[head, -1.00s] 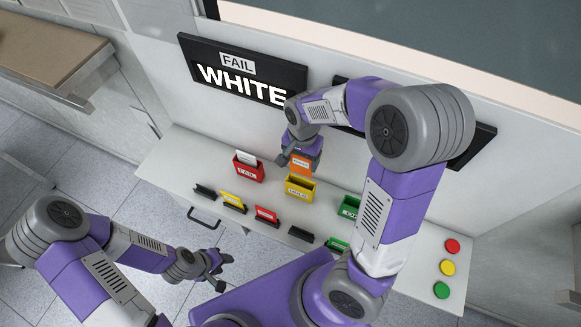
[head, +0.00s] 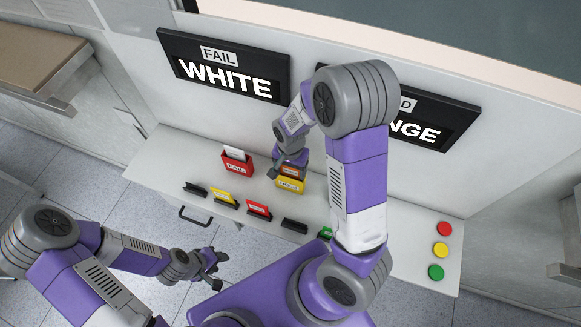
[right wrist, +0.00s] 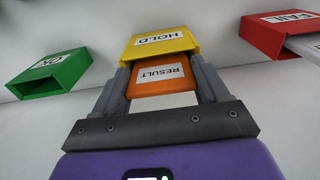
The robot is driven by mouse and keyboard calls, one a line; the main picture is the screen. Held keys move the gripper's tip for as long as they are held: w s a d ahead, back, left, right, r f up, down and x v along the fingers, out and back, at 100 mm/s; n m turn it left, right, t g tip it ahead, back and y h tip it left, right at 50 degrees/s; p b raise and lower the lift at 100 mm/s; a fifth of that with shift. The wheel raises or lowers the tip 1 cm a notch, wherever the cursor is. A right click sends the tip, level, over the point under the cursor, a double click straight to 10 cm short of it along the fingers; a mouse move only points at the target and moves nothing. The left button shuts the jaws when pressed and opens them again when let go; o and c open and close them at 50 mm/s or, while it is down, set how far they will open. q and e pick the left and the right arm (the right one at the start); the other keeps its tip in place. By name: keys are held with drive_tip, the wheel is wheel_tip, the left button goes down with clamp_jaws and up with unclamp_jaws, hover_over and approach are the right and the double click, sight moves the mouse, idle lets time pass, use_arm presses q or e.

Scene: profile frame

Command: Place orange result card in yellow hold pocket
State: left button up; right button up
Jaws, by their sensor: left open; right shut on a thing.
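The orange result card (right wrist: 160,80) is between the fingers of my right gripper (right wrist: 158,88), its RESULT label showing in the right wrist view. The yellow hold pocket (right wrist: 160,42) is directly beyond the card, and the card's far end meets its opening; how deep it goes in is hard to tell. In the head view my right gripper (head: 291,163) is right above the yellow pocket (head: 290,186), hiding most of the card. My left gripper (head: 210,266) is open and empty, off the front left of the counter.
A red FAIL pocket (head: 237,168) holding a white card (head: 235,152) stands left of the yellow one. A green OK pocket (right wrist: 50,75) shows in the right wrist view. Black holders, some with yellow and red cards (head: 258,208), line the counter front. Coloured buttons (head: 441,250) are at right.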

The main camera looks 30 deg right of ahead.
drive_tip(key=shift+f, duration=0.25)
drive_tip(key=o, duration=1)
drive_tip(key=shift+r, duration=0.1)
drive_tip(key=shift+o, duration=0.2)
drive_tip(key=shift+r, duration=0.15)
wheel_tip(320, 180, up, 12)
drive_tip(key=p, duration=0.1)
